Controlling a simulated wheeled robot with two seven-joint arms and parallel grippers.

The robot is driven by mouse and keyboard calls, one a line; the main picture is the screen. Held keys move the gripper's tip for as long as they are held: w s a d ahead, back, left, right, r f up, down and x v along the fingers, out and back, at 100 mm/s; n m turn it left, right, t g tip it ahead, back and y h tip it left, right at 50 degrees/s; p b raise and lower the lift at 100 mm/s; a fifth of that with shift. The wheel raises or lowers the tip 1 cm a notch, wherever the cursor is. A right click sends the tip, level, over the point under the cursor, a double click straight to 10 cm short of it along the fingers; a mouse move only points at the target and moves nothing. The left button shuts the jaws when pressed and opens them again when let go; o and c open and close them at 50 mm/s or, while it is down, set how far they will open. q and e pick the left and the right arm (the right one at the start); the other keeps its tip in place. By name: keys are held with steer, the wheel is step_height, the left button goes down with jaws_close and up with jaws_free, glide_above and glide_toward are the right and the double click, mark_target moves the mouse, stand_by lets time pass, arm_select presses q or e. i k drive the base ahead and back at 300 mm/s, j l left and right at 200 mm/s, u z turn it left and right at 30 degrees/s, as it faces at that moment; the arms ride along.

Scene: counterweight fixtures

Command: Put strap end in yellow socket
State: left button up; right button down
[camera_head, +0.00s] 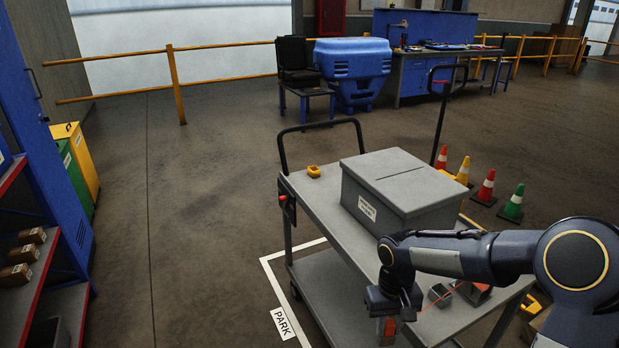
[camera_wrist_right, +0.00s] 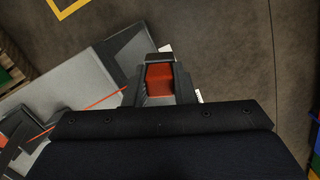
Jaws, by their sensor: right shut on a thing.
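The yellow socket (camera_head: 313,171), a small yellow piece with a dark top, sits at the far left part of the grey cart's top (camera_head: 330,205). My right gripper (camera_head: 388,325) is shut on the orange-red strap end (camera_head: 389,327) at the cart's near left edge, well apart from the socket. In the right wrist view the strap end (camera_wrist_right: 160,79) sits between the dark fingers (camera_wrist_right: 158,88), and a thin orange strap (camera_wrist_right: 95,104) runs off to the left. The socket does not show in that view. My left gripper is out of view.
A large grey box (camera_head: 400,188) with a slotted lid stands on the cart, right of the socket. A small grey block (camera_head: 439,294) and a red-and-grey piece (camera_head: 472,292) lie near my right forearm. The cart's left strip is clear. Several cones (camera_head: 486,188) stand beyond.

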mark_target(315, 175)
steer(key=i+j, duration=0.3)
steer(key=i, duration=0.2)
steer(key=i+j+u, duration=0.1)
steer(key=i+j, duration=0.2)
steer(key=i, duration=0.25)
steer(key=i+j, duration=0.3)
steer(key=i, duration=0.2)
